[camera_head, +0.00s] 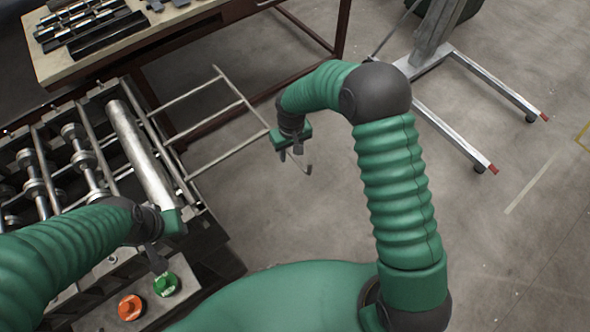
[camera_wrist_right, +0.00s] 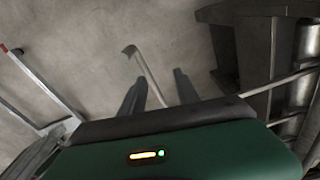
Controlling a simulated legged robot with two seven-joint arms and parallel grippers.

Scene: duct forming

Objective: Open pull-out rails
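The pull-out rails (camera_head: 236,90) are thin metal rods forming a frame that sticks out from the right side of the roller machine, over the floor. A rod with a bent, hooked end (camera_head: 308,170) shows at my right gripper (camera_head: 291,154). In the right wrist view this rod (camera_wrist_right: 148,75) lies between the two spread fingers of my right gripper (camera_wrist_right: 160,88), with gaps visible on both sides. My left gripper (camera_head: 157,260) points down just above the green button (camera_head: 166,284) on the machine's front; its finger opening is unclear.
The roller machine (camera_head: 140,155) fills the left side. An orange button (camera_head: 131,307) is beside the green one. A workbench (camera_head: 150,35) with metal parts stands behind. A wheeled stand (camera_head: 440,120) is at the upper right. The floor between is open.

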